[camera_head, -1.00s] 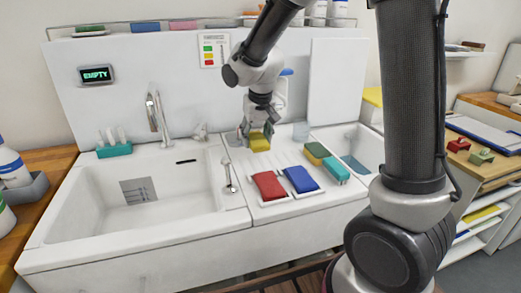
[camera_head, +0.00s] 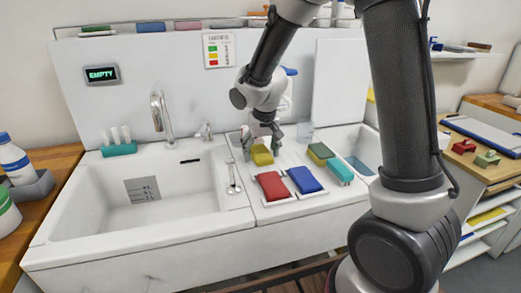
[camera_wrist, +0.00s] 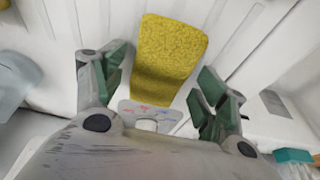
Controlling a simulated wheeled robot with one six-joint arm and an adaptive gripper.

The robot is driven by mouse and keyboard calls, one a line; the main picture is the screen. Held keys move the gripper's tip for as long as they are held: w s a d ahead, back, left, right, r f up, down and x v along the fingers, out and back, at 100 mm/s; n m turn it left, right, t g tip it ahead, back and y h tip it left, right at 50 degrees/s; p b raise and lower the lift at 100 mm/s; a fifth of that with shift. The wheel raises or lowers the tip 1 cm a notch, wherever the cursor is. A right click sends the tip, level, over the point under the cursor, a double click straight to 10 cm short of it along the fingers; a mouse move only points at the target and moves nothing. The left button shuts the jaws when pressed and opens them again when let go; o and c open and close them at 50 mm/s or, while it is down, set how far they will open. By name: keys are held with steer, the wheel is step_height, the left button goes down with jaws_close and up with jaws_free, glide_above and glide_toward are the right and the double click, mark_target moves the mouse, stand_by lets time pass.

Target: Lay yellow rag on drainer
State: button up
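The yellow rag (camera_head: 262,155) lies on the white ribbed drainer (camera_head: 290,217), behind the red and blue cloths. In the wrist view the yellow rag (camera_wrist: 168,45) is spread out, with its near end bent and in shadow. My gripper (camera_head: 262,146) is just above it. In the wrist view my gripper (camera_wrist: 161,80) has its green-padded fingers wide apart, one on each side of the rag, with clear gaps between pads and cloth. My gripper holds nothing. The rag's rear part is partly hidden by the fingers in the head view.
A red cloth (camera_head: 271,186) and a blue cloth (camera_head: 304,180) lie in front. A green-and-yellow sponge (camera_head: 320,154) and a teal brush (camera_head: 340,173) lie to the right. A sink basin (camera_head: 150,205) is at left, with a tap (camera_head: 160,112) behind it.

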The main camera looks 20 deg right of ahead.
mark_target(264, 157)
steer(key=v, duration=1.2)
steer(key=s+d+r, duration=0.1)
steer(key=s+d, duration=0.4)
steer(key=s, duration=0.3)
steer(key=s+d+r, duration=0.2)
steer(key=s+d, duration=0.3)
steer(key=s, duration=0.3)
steer(key=s+d+r+t, duration=0.1)
steer(key=s+d+r, duration=0.1)
steer(key=s+d, duration=0.3)
steer(key=s, duration=0.3)
steer(key=shift+r, duration=0.2)
